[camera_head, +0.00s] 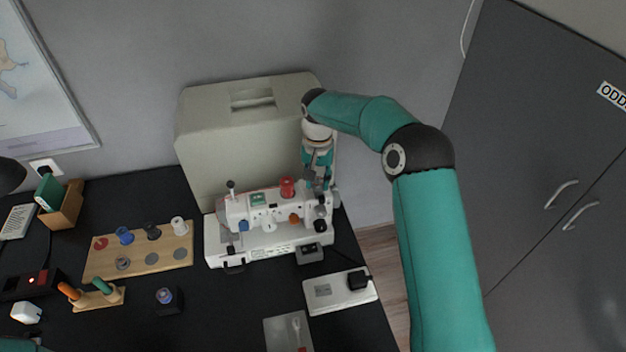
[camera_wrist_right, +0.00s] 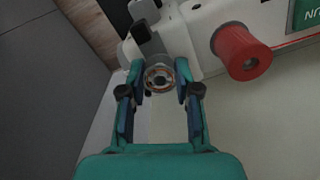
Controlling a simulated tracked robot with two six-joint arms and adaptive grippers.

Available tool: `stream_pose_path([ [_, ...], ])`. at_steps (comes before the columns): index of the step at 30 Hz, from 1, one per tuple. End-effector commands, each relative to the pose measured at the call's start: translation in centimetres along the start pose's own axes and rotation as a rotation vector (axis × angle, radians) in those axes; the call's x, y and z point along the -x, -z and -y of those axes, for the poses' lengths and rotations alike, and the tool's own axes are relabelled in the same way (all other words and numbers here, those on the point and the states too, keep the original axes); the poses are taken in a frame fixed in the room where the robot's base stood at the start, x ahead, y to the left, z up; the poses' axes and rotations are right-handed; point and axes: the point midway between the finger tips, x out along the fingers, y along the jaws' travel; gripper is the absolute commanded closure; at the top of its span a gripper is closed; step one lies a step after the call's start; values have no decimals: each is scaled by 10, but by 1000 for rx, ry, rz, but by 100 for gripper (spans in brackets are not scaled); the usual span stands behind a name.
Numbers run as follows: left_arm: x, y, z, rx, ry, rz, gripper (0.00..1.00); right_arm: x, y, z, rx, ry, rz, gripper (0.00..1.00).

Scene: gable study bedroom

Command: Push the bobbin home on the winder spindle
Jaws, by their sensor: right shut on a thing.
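The white sewing machine (camera_head: 262,225) stands on the black table in front of its cream case. My right gripper (camera_head: 318,188) points down at the machine's right end. In the right wrist view my right gripper (camera_wrist_right: 161,75) is shut on the round, ring-like bobbin (camera_wrist_right: 160,80), one finger on each side. The bobbin is at the machine's edge beside black and white fittings (camera_wrist_right: 143,30). The winder spindle is hidden at the bobbin, and I cannot tell how far down the bobbin sits. My left gripper is not in view.
A red spool (camera_head: 287,187) stands on the machine close to my right gripper; it also shows in the wrist view (camera_wrist_right: 240,52). The cream case (camera_head: 205,140) rises just behind. A wooden spool board (camera_head: 100,268) lies left.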

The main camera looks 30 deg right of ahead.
Motion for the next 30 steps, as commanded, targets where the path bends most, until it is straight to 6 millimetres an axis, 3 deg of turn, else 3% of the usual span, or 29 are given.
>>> stream_pose_path([
  [9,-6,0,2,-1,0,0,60,-9,0,0,0,0,0,85],
  [10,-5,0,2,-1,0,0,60,-8,0,0,0,0,0,63],
  [15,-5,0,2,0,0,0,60,-8,0,0,0,0,0,39],
  [25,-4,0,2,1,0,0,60,-6,0,0,0,0,-1,39],
  [30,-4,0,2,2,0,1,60,8,1,1,-1,1,-3,39],
])
